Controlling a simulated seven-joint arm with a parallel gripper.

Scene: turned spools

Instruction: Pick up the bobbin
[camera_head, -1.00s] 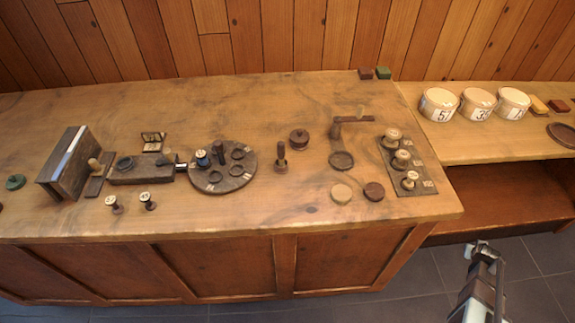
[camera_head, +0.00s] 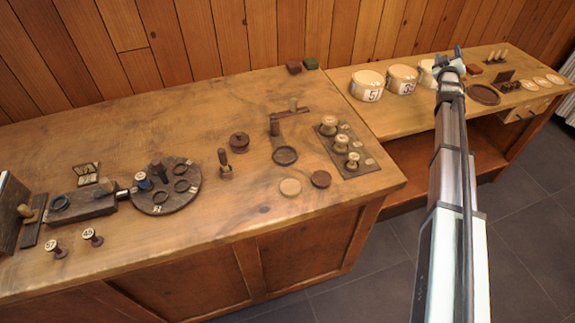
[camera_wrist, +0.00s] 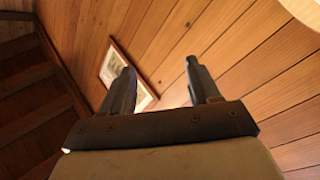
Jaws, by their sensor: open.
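Several pale wooden spools could be the bobbin; I cannot tell which one is meant. In the head view, three stand in a row on a dark board: a far one (camera_head: 327,126), a middle one (camera_head: 341,143) and a near one (camera_head: 352,161). Two dark-stemmed spools with numbered tops, one at the left (camera_head: 54,247) and one beside it (camera_head: 92,237), stand near the front edge. My gripper (camera_head: 456,54) is over the right-hand bench, away from these spools. The wrist view shows its jaws (camera_wrist: 160,75) open and empty.
White numbered tubs, such as the left one (camera_head: 367,86), stand on the right bench beside my gripper, which partly hides one. A dark dish (camera_head: 483,94) is right of it. An upright peg (camera_head: 225,164) and a bracket (camera_head: 275,125) rise from the main bench (camera_head: 235,105).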

